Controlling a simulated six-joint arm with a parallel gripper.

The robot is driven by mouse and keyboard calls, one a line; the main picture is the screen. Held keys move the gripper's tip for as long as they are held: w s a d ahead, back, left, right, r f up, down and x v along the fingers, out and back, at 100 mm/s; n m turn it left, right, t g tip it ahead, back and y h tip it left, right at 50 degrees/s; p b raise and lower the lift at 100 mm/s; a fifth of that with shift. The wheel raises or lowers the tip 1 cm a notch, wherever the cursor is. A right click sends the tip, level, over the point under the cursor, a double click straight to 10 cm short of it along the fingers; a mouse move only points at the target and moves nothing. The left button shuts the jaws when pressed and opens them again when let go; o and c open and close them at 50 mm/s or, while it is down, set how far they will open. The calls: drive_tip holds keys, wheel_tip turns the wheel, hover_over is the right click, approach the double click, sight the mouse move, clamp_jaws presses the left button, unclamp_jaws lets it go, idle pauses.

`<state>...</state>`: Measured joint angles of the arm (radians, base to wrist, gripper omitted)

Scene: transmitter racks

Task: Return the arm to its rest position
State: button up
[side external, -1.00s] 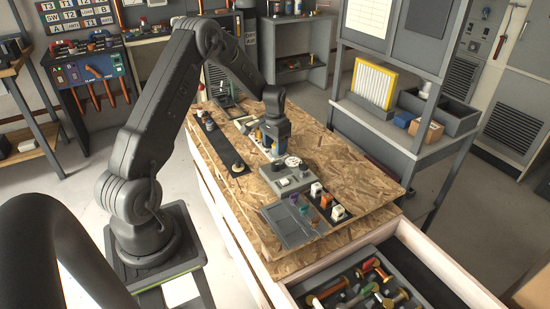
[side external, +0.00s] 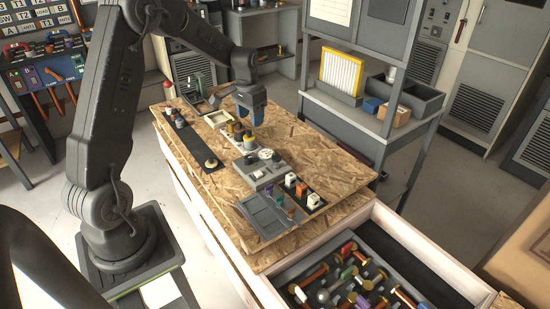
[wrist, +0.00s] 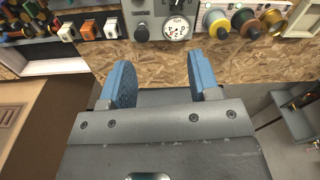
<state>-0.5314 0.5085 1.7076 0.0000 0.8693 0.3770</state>
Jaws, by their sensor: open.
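My gripper (side external: 250,118) is in the side external view, above the far part of the chipboard bench top (side external: 325,155). Its blue fingers stand apart with nothing between them, and it sits just above and beyond the small spools. In the wrist view my gripper (wrist: 160,82) shows two blue fingers, spread and empty, over the bench edge and the floor. The arm is bent, reaching over the bench.
A grey box with a white dial (side external: 258,170) stands mid-bench. Orange and white blocks (side external: 302,189) and a grey tray (side external: 268,214) are nearer. A dark strip with knobs (side external: 195,145) runs along the left. An open drawer (side external: 448,274) holds spools. A grey shelf unit (side external: 345,112) stands behind right.

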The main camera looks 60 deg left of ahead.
drive_tip(key=s+d+r+m+t, duration=0.1)
drive_tip(key=s+d+r, duration=0.3)
drive_tip(key=d+r, duration=0.35)
drive_tip(key=s+d+r+t, duration=0.1)
drive_tip(key=s+d+r, duration=0.3)
drive_tip(key=d+r, duration=0.3)
drive_tip(key=s+d+t, duration=0.3)
drive_tip(key=s+d, duration=0.6)
drive_tip(key=s, duration=0.5)
drive_tip(key=shift+d+r+m, duration=0.15)
drive_tip(key=shift+d+m, duration=0.2)
drive_tip(key=shift+m, duration=0.05)
